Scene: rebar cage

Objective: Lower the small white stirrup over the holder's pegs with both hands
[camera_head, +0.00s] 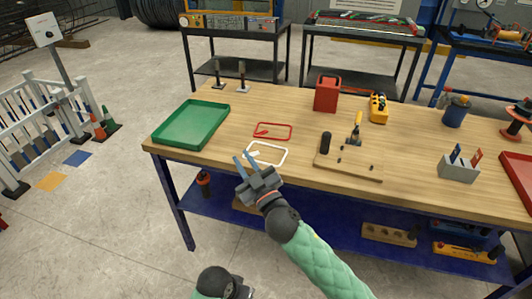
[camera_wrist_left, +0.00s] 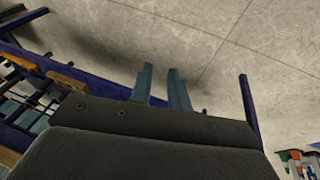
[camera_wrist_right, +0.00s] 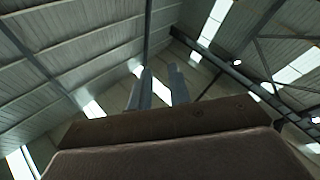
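The small white stirrup (camera_head: 282,157) lies flat on the wooden workbench near its front edge. A red stirrup (camera_head: 288,126) lies just behind it. A wooden board (camera_head: 362,172) with small dark pegs, a black cylinder and a yellow-handled tool lies to the right. My right gripper (camera_head: 243,158) is open and empty, overlapping the bench's front edge left of the white stirrup in the head view. Its fingers (camera_wrist_right: 157,88) point up toward the roof in the right wrist view. My left gripper (camera_wrist_left: 161,86) is open and empty over the floor, pointing away from the stirrup.
A green tray (camera_head: 192,125) is at the bench's left end. Two dark posts (camera_head: 242,75) on light bases stand at the back. A red container (camera_head: 326,94), a yellow device (camera_head: 378,108) and a grey holder (camera_head: 459,168) stand to the right. A blue shelf (camera_head: 320,222) runs below.

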